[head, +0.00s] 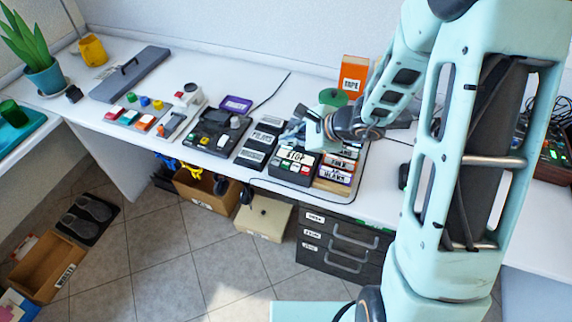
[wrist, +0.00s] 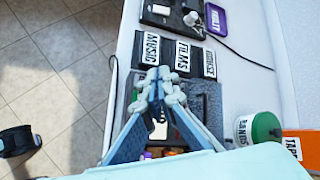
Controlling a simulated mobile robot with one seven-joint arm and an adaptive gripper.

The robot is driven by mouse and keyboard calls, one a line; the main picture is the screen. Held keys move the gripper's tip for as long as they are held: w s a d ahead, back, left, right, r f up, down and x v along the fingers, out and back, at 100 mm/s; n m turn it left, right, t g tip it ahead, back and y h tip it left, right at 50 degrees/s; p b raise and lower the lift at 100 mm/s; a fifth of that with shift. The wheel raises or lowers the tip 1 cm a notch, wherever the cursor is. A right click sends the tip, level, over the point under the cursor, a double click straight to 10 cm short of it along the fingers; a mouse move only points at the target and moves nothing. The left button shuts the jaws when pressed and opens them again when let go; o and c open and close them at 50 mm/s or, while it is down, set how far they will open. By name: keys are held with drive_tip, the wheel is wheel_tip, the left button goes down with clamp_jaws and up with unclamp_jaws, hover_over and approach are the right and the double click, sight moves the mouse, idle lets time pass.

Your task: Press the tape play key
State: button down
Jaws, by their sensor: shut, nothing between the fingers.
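A dark box-shaped player (head: 290,178) with a pale lettered label and small green, red and white keys stands near the table's front edge. Which key is play is too small to read. My gripper (head: 290,132) is shut and empty, just above and behind this player in the head view. In the wrist view my gripper's fingertips (wrist: 159,78) meet in front of the dark player body. I cannot tell whether the fingertips touch the player.
Black cases labelled MUSIC (wrist: 151,48) and FILMS (wrist: 182,55) lie beside the player. A green-lidded jar (wrist: 264,127) and an orange TAPE box (head: 353,75) stand behind. A stack of labelled cases (head: 337,170) is to the right. A dark device (head: 215,132) is left.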

drive_tip(key=b, duration=0.3)
hover_over(288, 165)
wheel_tip(288, 165, down, 6)
drive_tip(key=shift+w+r, duration=0.1)
drive_tip(key=shift+r, duration=0.15)
drive_tip(key=shift+f+b, duration=0.7)
drive_tip(key=shift+b, duration=0.35)
drive_tip(key=shift+f, duration=0.2)
drive_tip(key=shift+f+b, duration=0.25)
drive_tip(key=shift+b, duration=0.5)
drive_tip(key=shift+f+b, duration=0.4)
drive_tip(key=shift+b, duration=0.15)
idle(0.3)
drive_tip(key=shift+r, duration=0.15)
drive_tip(key=shift+r+p, duration=0.5)
drive_tip(key=shift+r, duration=0.2)
drive_tip(key=shift+r, duration=0.1)
